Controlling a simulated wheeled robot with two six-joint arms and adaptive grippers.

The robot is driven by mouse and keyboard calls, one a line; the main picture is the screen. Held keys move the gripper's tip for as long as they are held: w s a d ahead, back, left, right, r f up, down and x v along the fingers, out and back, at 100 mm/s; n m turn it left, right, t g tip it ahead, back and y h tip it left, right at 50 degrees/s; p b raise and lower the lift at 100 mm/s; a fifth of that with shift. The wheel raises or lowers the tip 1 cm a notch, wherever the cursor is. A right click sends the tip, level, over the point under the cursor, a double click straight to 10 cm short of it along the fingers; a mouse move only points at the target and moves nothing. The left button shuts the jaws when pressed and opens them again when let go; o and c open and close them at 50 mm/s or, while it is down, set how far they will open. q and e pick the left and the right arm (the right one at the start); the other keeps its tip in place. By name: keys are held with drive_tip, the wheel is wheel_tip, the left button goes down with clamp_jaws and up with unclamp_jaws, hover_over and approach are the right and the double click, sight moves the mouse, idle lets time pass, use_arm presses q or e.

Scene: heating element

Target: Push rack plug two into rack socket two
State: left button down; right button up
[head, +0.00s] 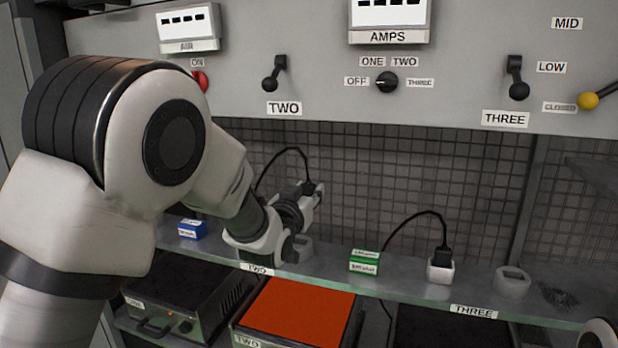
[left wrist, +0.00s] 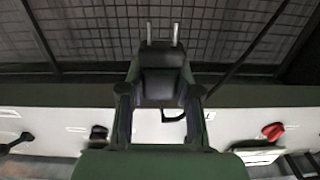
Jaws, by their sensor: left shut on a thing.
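My left gripper (head: 294,212) is shut on a dark plug, just above the glass shelf near its TWO label. A black cable arcs up from the plug (head: 308,187) in the head view, where the gripper hides much of it. In the left wrist view the plug (left wrist: 162,75) sits between the fingers of the gripper (left wrist: 160,100), with two bare metal prongs clear of any socket. My right gripper is out of view.
On the shelf (head: 400,285) stand a blue box (head: 192,229), a green box (head: 364,262), a white socket (head: 440,270) with a black plug in it, and an empty ring (head: 512,282). A red-orange plate (head: 300,308) lies below. A control panel (head: 330,70) overhangs.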

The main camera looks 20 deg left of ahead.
use_arm(q)
drive_tip(key=shift+w+a+f+b, duration=0.3)
drive_tip(key=shift+a+f+b, duration=0.45)
drive_tip(key=shift+f+b, duration=0.15)
drive_tip(key=f+b, duration=0.2)
drive_tip(key=a+f+b, duration=0.1)
drive_tip(key=f+b, duration=0.1)
drive_tip(key=shift+s+a+f, duration=0.1)
drive_tip(key=shift+a+f, duration=0.1)
drive_tip(key=shift+f, duration=0.1)
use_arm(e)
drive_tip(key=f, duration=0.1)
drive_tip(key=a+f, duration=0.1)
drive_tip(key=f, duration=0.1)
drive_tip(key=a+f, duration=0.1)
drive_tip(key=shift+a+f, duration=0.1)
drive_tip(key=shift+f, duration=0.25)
use_arm(q)
drive_tip(key=shift+d, duration=0.2)
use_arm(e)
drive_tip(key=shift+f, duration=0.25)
use_arm(q)
drive_tip(key=shift+a+b, duration=0.1)
drive_tip(key=shift+b, duration=0.4)
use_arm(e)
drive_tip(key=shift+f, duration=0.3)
